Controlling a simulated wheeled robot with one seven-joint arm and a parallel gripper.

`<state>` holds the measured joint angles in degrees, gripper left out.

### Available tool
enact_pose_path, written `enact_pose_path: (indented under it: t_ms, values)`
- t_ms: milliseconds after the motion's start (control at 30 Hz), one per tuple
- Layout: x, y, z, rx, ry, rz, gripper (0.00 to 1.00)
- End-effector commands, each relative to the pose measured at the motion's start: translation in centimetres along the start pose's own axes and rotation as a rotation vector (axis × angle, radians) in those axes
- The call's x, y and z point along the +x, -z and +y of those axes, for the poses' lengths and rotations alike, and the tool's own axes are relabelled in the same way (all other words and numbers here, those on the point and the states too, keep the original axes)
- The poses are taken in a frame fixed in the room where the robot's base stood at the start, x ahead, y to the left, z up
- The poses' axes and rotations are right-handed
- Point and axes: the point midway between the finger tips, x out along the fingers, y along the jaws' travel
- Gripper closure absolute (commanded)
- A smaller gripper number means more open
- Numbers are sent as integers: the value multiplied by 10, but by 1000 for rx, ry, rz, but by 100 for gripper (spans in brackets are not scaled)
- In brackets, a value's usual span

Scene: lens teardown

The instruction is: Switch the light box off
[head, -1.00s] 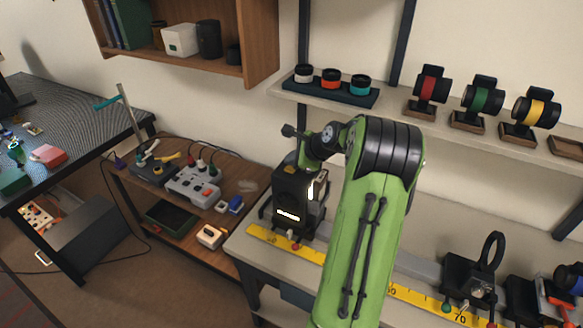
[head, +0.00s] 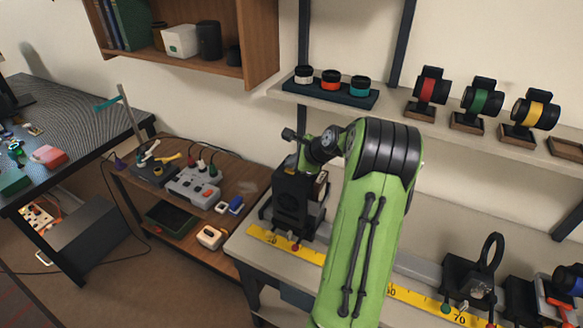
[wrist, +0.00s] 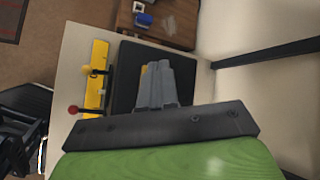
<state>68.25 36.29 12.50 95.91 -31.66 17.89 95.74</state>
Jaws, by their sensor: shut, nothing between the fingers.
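The light box (head: 290,212) is a black box at the left end of the bench rail. No glow shows on its front or side now. Its dark top (wrist: 125,72) fills the middle of the wrist view, with a small bit of yellow beside the fingertips. My gripper (wrist: 156,68) is shut and empty, its grey fingers pointing down at the box top. Whether the tips touch it I cannot tell. In the head view my wrist is above the box, and the fingers are mostly hidden there.
A yellow scale (head: 412,294) runs along the bench front, with a red knob (wrist: 73,109) near the box. A lens holder (head: 492,262) stands further right on the rail. A shelf (head: 400,100) with lenses is behind. A low wooden table with a power strip (head: 192,186) stands left.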

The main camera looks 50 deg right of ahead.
Motion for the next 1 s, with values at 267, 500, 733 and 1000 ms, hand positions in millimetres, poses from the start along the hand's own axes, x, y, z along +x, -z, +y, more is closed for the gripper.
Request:
enact_pose_path:
  t_ms: [267, 500, 733, 1000]
  values:
    - [-4, -3, -3, 0, 0, 0, 100]
    - [-14, -10, -10, 0, 0, 0, 100]
    - [-33, -24, -24, -1, 0, 0, 100]
    - [-49, -36, -36, -1, 0, 0, 100]
